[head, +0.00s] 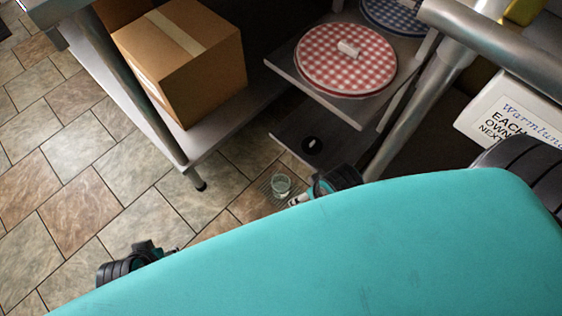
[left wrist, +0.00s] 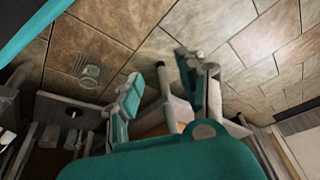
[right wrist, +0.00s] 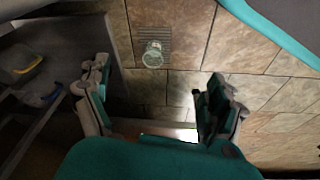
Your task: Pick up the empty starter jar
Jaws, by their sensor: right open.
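The starter jar (head: 281,185) is a small clear glass. It stands on a floor drain grate in the head view. It also shows in the right wrist view (right wrist: 152,55), upper middle, and small at the upper left of the left wrist view (left wrist: 90,71). It looks clear, with a greenish tint. My right gripper (head: 297,200) is beside the jar in the head view, partly hidden by my teal body; its fingers (right wrist: 155,98) are spread with nothing between them. My left gripper (head: 165,252) is lower left, away from the jar; its fingers (left wrist: 170,90) are apart and empty.
A cardboard box (head: 185,60) sits on a low metal shelf (head: 207,140) at left. A red-checked lid (head: 345,59) and a blue-checked one (head: 398,14) are on the rack at right. A lettered white sign (head: 510,118) is further right. Tiled floor (head: 80,200) is clear at left.

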